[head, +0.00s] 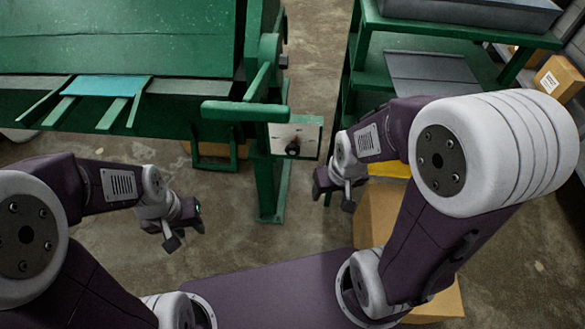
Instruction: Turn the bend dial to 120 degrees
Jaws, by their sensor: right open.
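The bend dial (292,149) is a small dark knob on a pale plate in a green frame, at the right end of the green machine (130,40). Its markings are too small to read, so its angle cannot be told. My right gripper (334,198) is open and empty, a little right of the dial and lower in the picture, apart from it. My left gripper (172,236) hangs over the floor, left of the dial and lower in the picture. Its jaw opening is unclear, and nothing shows in it.
A green handle bar (245,111) juts out left of the dial plate, and a green leg (268,195) stands below it. A green shelf (430,30) stands at the right. A cardboard box (378,215) is partly hidden behind my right arm.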

